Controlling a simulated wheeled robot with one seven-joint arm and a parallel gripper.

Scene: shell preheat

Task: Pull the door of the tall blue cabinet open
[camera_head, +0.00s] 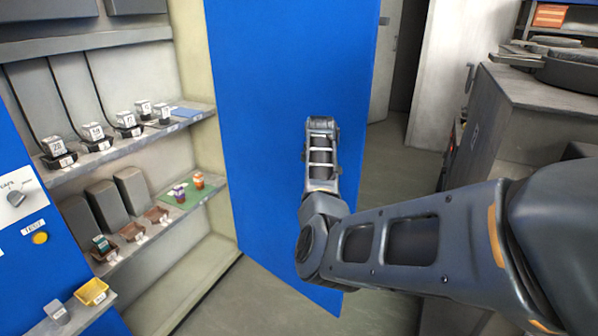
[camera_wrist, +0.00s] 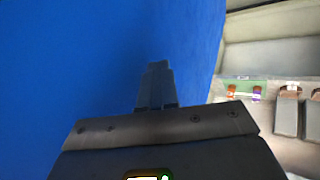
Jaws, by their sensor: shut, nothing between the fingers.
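The tall blue cabinet's door (camera_head: 265,110) stands wide open, swung out to the right of the cabinet's shelves (camera_head: 150,62). Its blue face also fills the left and middle of the wrist view (camera_wrist: 70,60). My gripper (camera_head: 321,124) is in front of the door's face, near its free edge on the right. In the wrist view the fingers (camera_wrist: 157,70) are together with nothing between them. They point toward the blue face; I cannot tell whether they touch it. No door handle shows in either view.
Inside the cabinet are labelled cubes (camera_head: 95,132) on an upper shelf and small bottles on a green mat (camera_head: 172,197) below. A yellow button (camera_head: 40,238) is on the blue front at left. A grey counter (camera_head: 535,90) stands at right. Open floor (camera_head: 385,165) lies beyond the door.

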